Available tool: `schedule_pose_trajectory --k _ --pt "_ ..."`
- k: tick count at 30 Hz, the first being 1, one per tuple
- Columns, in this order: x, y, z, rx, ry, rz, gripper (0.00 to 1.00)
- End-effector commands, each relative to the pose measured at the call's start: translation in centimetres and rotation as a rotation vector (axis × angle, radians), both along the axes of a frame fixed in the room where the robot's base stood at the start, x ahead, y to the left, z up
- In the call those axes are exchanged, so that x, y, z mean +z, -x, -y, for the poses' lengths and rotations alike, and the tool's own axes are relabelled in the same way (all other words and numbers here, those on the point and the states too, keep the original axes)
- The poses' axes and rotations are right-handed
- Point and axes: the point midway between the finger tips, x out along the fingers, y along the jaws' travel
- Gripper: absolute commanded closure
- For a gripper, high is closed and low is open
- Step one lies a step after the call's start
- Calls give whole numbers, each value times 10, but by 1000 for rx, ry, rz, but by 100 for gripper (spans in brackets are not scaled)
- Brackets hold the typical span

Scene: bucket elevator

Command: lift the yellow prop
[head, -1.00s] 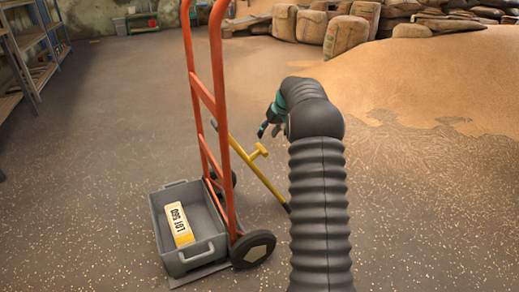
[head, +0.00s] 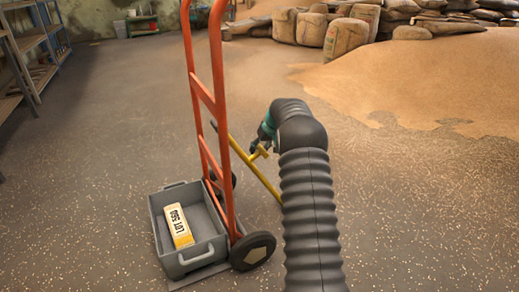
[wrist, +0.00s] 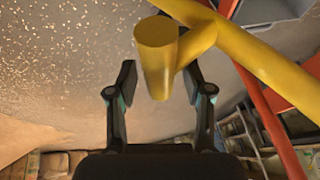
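The yellow prop (head: 265,177) stands tilted beside the orange hand truck, with a short cross peg near its upper part. In the wrist view the prop (wrist: 262,62) crosses the upper right, and its peg's round end (wrist: 157,36) points toward the camera. My gripper (wrist: 159,78) is open, with one finger on each side of the peg. I cannot tell whether either finger touches it. In the head view my gripper (head: 259,142) is at the peg, partly hidden by my arm. The prop's foot is hidden behind my arm.
The orange hand truck (head: 207,97) stands just left of the prop. A grey crate (head: 160,235) on its plate holds a yellow block labelled LOT 560 (head: 179,226). Sacks (head: 345,38) and a sand-coloured heap (head: 430,85) lie behind. The floor at left is open.

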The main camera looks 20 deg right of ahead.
Motion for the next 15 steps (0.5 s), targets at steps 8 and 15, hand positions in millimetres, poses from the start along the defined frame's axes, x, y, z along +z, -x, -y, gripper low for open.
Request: schedule_pose_trajectory --k 8,15 --pt "0 1 0 0 0 -2 100" --pt "1 1 1 2 8 -4 100"
